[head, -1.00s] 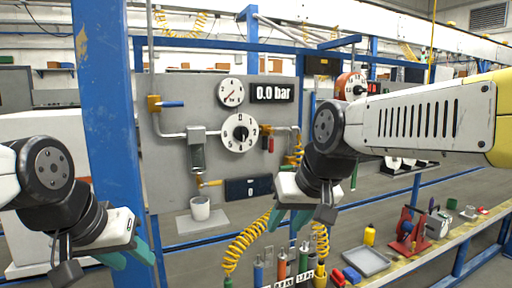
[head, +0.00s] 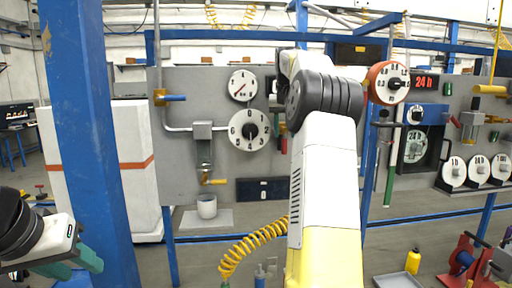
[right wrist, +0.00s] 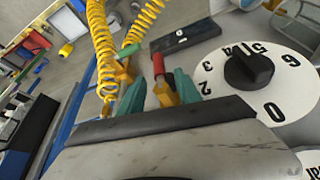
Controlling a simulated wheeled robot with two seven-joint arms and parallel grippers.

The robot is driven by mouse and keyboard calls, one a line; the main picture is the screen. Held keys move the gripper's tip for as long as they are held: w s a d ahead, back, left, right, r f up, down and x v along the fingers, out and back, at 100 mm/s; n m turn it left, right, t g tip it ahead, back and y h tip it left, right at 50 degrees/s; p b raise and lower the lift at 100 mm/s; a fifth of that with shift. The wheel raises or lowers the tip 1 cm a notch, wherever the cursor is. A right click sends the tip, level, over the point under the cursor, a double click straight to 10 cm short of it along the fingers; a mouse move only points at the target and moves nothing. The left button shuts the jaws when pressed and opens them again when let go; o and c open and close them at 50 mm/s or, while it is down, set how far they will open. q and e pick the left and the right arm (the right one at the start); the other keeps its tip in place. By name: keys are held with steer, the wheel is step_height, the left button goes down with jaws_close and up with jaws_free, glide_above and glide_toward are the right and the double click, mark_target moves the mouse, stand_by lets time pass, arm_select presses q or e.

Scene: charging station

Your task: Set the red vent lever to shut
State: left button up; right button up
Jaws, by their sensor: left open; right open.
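The red vent lever (right wrist: 158,64) shows in the right wrist view as a red grip on a brass-yellow valve body (right wrist: 166,94). In the head view a small red piece of it (head: 284,146) shows beside my right arm, right of the numbered dial. My right gripper (right wrist: 158,94) is open, its teal fingers on either side of the valve, with the red grip just beyond the fingertips. I cannot tell whether they touch. In the head view that gripper is hidden behind my arm. My left gripper (head: 82,264) is open and empty at the lower left.
A white numbered dial with a black knob (right wrist: 249,68) is close to the right gripper. Yellow coiled hoses (right wrist: 103,45) hang on the other side. A blue post (head: 85,150) stands near my left gripper. A white cup (head: 207,207) sits below the panel.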

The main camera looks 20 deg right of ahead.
mark_target(284, 147)
steer(key=x, duration=0.7)
steer(key=shift+w+d+f, duration=0.1)
steer(key=shift+f, duration=0.1)
jaws_close()
steer(key=shift+r, duration=0.1)
stand_by(1.1)
